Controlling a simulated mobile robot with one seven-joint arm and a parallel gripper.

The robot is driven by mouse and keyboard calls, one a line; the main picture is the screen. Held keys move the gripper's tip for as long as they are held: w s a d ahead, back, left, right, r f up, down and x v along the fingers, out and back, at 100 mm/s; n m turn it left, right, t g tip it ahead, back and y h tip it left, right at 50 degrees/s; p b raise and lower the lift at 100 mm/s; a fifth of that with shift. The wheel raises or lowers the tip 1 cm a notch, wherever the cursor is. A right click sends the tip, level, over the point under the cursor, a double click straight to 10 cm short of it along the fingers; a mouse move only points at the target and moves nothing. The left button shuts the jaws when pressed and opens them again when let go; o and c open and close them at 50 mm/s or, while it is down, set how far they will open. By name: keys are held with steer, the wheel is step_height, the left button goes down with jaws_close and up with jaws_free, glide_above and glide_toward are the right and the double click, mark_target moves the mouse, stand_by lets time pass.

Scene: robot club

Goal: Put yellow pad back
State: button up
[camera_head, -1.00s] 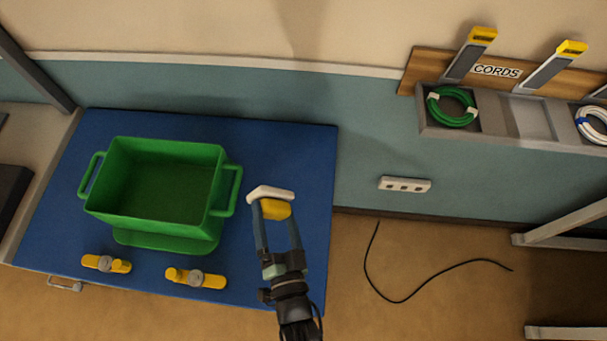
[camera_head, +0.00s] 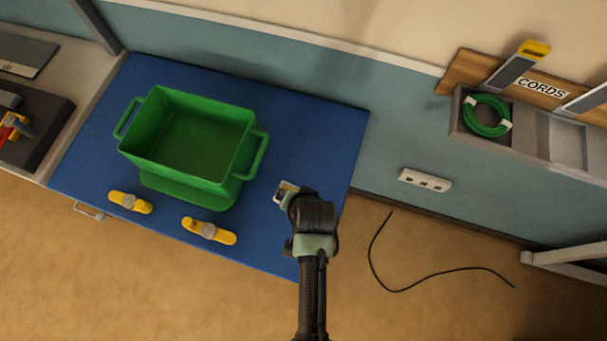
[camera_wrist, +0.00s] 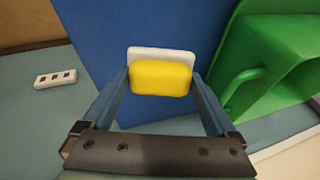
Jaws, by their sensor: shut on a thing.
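In the wrist view my gripper (camera_wrist: 160,88) is shut on a yellow pad (camera_wrist: 160,79) with a white backing (camera_wrist: 160,53). The pad sits between the two fingertips, above the blue surface (camera_wrist: 110,30). In the head view my gripper (camera_head: 286,191) is to the right of the green bin (camera_head: 195,182), over the right part of the blue table top (camera_head: 320,130). My wrist hides most of the pad there; only a small pale and yellowish bit shows. The bin stands open and looks empty inside.
Two yellow clamps, a left one (camera_head: 130,203) and a right one (camera_head: 222,236), lie in front of the bin. A black cable (camera_head: 400,288) lies on the floor.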

steer(key=s+d+r+n+g+h+p, duration=0.1)
steer(key=s+d+r+g+h, duration=0.1)
steer(key=s+r+g, duration=0.3)
steer(key=shift+t, duration=0.3)
steer(key=f, duration=0.3)
steer(key=s+f, duration=0.1)
steer(key=f, duration=0.7)
steer(key=shift+s+a+f, duration=0.1)
steer(key=shift+s+f, duration=0.1)
steer(key=shift+s, duration=0.2)
steer(key=o, duration=0.8)
steer(key=shift+o, duration=0.2)
steer(key=shift+r, duration=0.1)
